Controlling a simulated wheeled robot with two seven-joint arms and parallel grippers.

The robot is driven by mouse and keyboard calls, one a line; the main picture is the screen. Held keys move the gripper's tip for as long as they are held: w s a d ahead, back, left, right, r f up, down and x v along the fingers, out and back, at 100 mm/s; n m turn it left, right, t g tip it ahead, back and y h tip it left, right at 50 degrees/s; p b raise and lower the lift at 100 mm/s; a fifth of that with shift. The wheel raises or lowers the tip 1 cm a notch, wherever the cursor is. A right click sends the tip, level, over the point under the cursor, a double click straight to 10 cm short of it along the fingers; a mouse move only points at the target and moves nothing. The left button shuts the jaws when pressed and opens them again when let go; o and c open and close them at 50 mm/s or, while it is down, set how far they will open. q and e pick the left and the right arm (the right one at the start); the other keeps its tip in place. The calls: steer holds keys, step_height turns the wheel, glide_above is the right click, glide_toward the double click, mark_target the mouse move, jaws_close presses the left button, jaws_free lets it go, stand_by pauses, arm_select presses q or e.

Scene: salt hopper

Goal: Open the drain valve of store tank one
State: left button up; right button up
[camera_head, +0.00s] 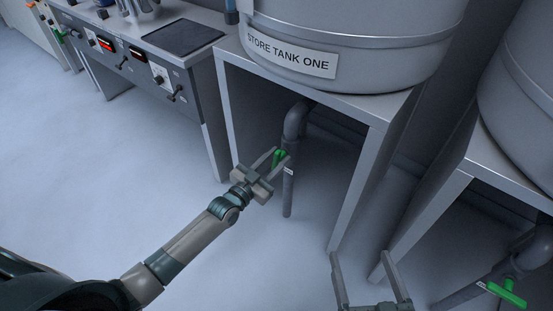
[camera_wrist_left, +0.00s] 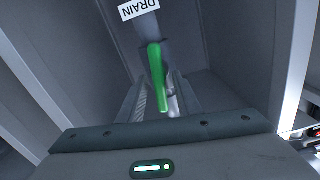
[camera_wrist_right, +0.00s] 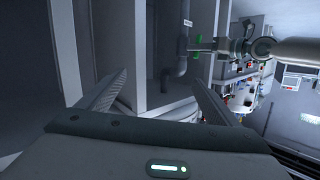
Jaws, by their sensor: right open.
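The green drain valve handle (camera_head: 279,158) is on the grey pipe (camera_head: 288,192) under store tank one (camera_head: 350,50). In the left wrist view the green handle (camera_wrist_left: 157,75) points down the picture, below a white DRAIN label (camera_wrist_left: 138,9). My left gripper (camera_head: 278,156) is open, with its fingers on either side of the handle; whether either finger touches it is unclear. My right gripper (camera_head: 362,256) is open and empty, low in front of the stand. The right wrist view shows its spread fingers, with the pipe (camera_wrist_right: 181,68) and green handle beyond, partly hidden by my left gripper.
The tank's stand has a front leg (camera_head: 355,195) to the right of the pipe. Another tank (camera_head: 525,95) at the right has its own green handle (camera_head: 507,294). A control bench (camera_head: 150,55) stands at the left. The floor (camera_head: 90,180) in front is clear.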

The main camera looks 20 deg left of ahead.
arm_select(q)
jaws_close()
steer(key=shift+a+n+p, duration=0.1)
steer(key=shift+n+p, duration=0.5)
steer(key=shift+n, duration=0.4)
arm_select(e)
steer(key=f, duration=0.1)
steer(key=s+f+g, duration=0.1)
steer(key=d+f+g, duration=0.1)
steer(key=shift+s+d+f+h, duration=0.1)
steer(key=shift+s+f+h, duration=0.05)
steer(key=shift+f+h, duration=0.25)
steer(key=shift+r, duration=0.1)
arm_select(q)
jaws_free()
steer(key=shift+s, duration=0.1)
